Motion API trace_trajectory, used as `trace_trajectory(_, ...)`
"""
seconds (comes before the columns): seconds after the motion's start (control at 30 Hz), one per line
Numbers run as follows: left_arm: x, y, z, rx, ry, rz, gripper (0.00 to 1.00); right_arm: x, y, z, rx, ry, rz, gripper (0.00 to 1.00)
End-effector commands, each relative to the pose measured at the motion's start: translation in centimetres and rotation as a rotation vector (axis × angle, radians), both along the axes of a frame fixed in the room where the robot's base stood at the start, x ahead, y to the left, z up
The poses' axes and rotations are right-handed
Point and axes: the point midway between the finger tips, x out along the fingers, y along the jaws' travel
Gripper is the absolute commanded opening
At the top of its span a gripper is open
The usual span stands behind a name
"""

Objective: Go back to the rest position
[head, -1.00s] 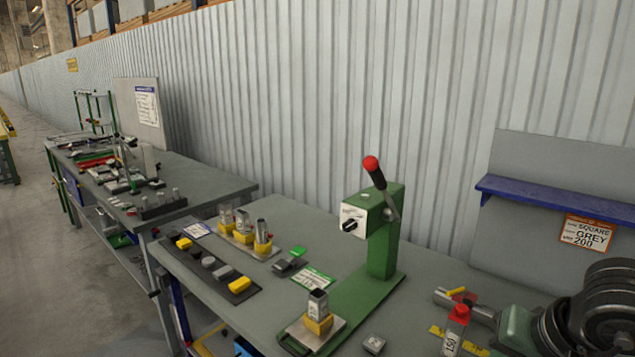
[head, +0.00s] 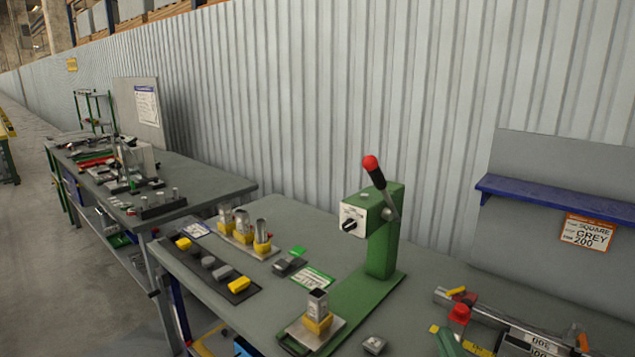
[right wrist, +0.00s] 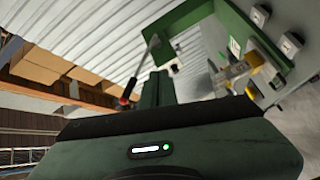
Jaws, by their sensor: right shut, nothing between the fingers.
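My right gripper (right wrist: 158,86) shows in the right wrist view as a dark green housing with a small lit strip, and its fingers stand together above it. It is shut and empty. It points up past the bench, with the hand press off to the side. In the head view only a small green and yellow piece (head: 447,343) at the bottom edge may be part of it; I cannot tell for sure. My left gripper is in neither view.
A green hand press (head: 383,240) with a red-knobbed lever (head: 373,168) stands on the grey bench (head: 330,243). Square tubes in yellow holders stand at left and on the press base. A blue shelf (head: 560,198) is behind.

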Motion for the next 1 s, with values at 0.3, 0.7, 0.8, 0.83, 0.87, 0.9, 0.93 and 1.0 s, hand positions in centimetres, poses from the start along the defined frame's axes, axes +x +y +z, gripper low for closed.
trace_trajectory(0.3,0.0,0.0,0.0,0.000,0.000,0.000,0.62,-10.8,-2.0,-18.9,0.597,0.716,-0.351,0.00)
trace_trajectory(0.7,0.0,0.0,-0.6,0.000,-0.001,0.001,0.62,-22.7,0.6,-28.4,0.876,1.175,-0.638,0.00)
trace_trajectory(0.8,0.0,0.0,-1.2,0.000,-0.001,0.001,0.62,-21.9,0.7,-32.1,0.868,1.183,-0.640,0.00)
trace_trajectory(0.83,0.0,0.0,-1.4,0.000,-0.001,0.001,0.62,-21.7,0.7,-33.3,0.867,1.185,-0.641,0.00)
trace_trajectory(0.87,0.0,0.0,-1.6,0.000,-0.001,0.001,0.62,-21.6,0.7,-34.5,0.865,1.189,-0.643,0.00)
trace_trajectory(0.9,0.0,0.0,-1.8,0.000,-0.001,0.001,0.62,-21.4,0.8,-36.2,0.862,1.195,-0.644,0.00)
trace_trajectory(0.93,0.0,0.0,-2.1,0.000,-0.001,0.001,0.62,-21.4,0.8,-37.5,0.860,1.199,-0.646,0.00)
trace_trajectory(1.0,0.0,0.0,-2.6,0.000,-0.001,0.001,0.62,-21.3,0.9,-40.9,0.855,1.210,-0.650,0.00)
